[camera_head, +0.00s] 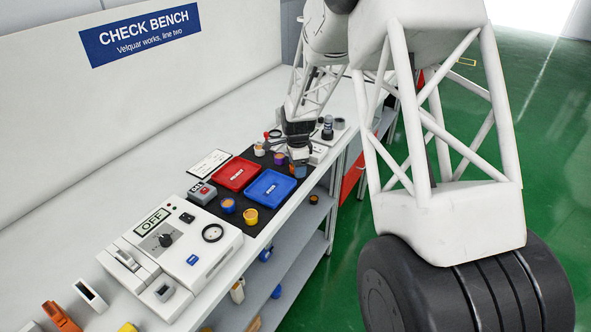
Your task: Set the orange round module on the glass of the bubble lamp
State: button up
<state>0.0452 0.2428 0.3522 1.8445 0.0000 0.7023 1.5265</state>
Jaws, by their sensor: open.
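My gripper (298,168) is small and dark in the head view, pointing down over the far end of the black mat. It is open, though its fingertips are hard to make out. Small round modules stand on the mat: a purple one with an orange-brown top (280,158) just left of my gripper, a blue one with an orange top (228,205) and a yellow-orange one (250,216) nearer. I cannot tell for sure which is the orange round module. I cannot make out the bubble lamp with certainty; my arm hides part of the bench's far end.
A red tray (220,184) and a blue tray (254,201) lie on the mat (266,225). A dark upright device (327,128) stands beyond my gripper.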

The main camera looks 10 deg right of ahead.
jog(key=shift+c, duration=0.3)
jog(key=c, duration=1)
jog(key=shift+r, duration=0.1)
jog(key=shift+r, duration=0.75)
notch_tip(320, 180, up, 2)
jog(key=shift+r, duration=0.15)
jog(key=s, duration=1)
jog(key=s+r, duration=0.1)
jog(key=s, duration=0.5)
jog(key=shift+a, duration=0.35)
